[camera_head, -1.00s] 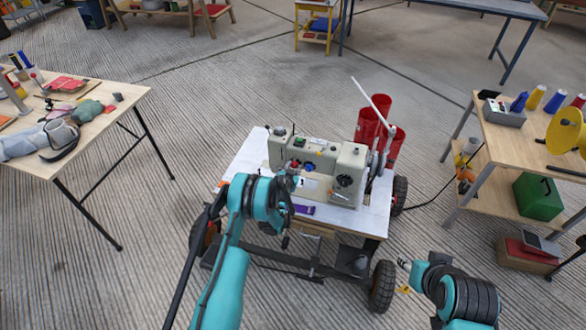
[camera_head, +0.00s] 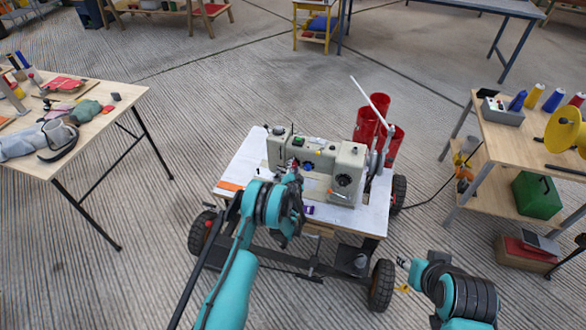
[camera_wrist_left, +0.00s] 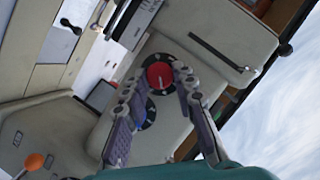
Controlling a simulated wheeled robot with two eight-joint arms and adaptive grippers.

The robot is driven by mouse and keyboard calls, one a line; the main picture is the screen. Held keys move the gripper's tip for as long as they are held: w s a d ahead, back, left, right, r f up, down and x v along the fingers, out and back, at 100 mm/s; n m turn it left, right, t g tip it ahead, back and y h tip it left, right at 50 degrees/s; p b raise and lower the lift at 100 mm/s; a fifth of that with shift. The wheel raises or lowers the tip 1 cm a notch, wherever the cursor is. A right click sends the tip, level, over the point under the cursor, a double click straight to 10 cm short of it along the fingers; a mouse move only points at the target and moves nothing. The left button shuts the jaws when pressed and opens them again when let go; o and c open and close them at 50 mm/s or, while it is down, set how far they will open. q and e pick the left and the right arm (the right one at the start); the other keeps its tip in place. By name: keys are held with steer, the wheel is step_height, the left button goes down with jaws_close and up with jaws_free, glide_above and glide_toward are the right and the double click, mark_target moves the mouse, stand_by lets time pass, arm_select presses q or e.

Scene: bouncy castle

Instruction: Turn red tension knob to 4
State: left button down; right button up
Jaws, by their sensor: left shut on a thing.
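The sewing machine (camera_head: 335,160) stands on a wheeled white-topped cart (camera_head: 245,160). In the left wrist view the red tension knob (camera_wrist_left: 159,76), with a pale pointer line, sits on a dark dial on the machine's beige face. The dial's numbers are too small to read. My left gripper (camera_wrist_left: 158,78) has its fingertips on both sides of the red knob and is shut on it; in the head view the gripper (camera_head: 293,174) hides most of the knob. My right gripper (camera_head: 404,264) is low at the right, away from the cart; its fingers are too small to judge.
A blue knob (camera_wrist_left: 150,115) on another dark dial is close to the red one, between my left fingers. Red cylinders (camera_head: 366,124) stand behind the machine. A cluttered wooden table (camera_head: 110,120) is at left, and a shelf table (camera_head: 510,135) with spools at right. Floor between is clear.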

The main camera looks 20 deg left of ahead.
stand_by(0.3)
arm_select(q)
steer(key=c, duration=1.2)
jaws_free()
step_height(320, 180, up, 10)
steer(key=shift+r, duration=0.1)
